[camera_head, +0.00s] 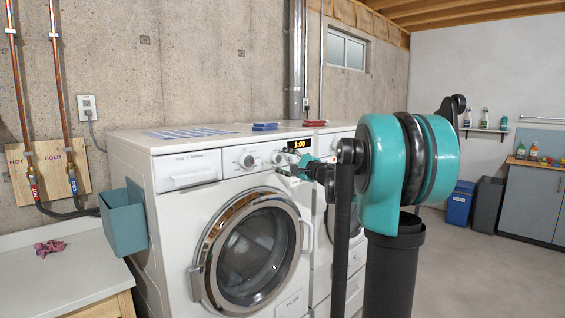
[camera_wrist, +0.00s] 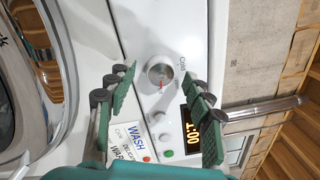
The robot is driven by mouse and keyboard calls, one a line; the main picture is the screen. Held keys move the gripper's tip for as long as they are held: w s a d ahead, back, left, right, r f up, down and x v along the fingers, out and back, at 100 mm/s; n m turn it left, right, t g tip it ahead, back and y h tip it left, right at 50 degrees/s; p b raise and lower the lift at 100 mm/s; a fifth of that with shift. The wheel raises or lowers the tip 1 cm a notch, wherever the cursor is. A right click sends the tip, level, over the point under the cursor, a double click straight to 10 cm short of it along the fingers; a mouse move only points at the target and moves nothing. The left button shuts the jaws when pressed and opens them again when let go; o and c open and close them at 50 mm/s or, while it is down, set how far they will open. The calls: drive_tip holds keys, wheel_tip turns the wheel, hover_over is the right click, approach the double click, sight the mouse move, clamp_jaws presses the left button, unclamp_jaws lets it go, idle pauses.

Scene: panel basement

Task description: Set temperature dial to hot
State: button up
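In the wrist view, a round silver dial (camera_wrist: 160,72) with a red pointer mark sits on the white washer panel. "Cold" is printed beside it, and the mark points toward the lower edge of the picture. Other labels around it are too small or hidden. The dial appears to be the left knob (camera_head: 247,160) on the washer (camera_head: 170,212) in the head view. My gripper (camera_wrist: 160,86) is open and empty, with its green-padded fingers either side of the dial in the picture. Contact cannot be told. In the head view, my gripper (camera_head: 304,168) is at the panel, partly hidden by my arm.
A lit display (camera_wrist: 190,130), a smaller knob (camera_wrist: 158,117) and a wash label (camera_wrist: 125,137) are near the dial. The round washer door (camera_head: 250,255) is below the panel. A teal bin (camera_head: 124,222) hangs on the washer's left side. Open floor (camera_head: 470,280) lies to the right.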

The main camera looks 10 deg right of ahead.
drive_tip(key=shift+s, duration=0.1)
drive_tip(key=v, duration=1.1)
drive_tip(key=shift+s+d, duration=0.3)
drive_tip(key=shift+d, duration=0.05)
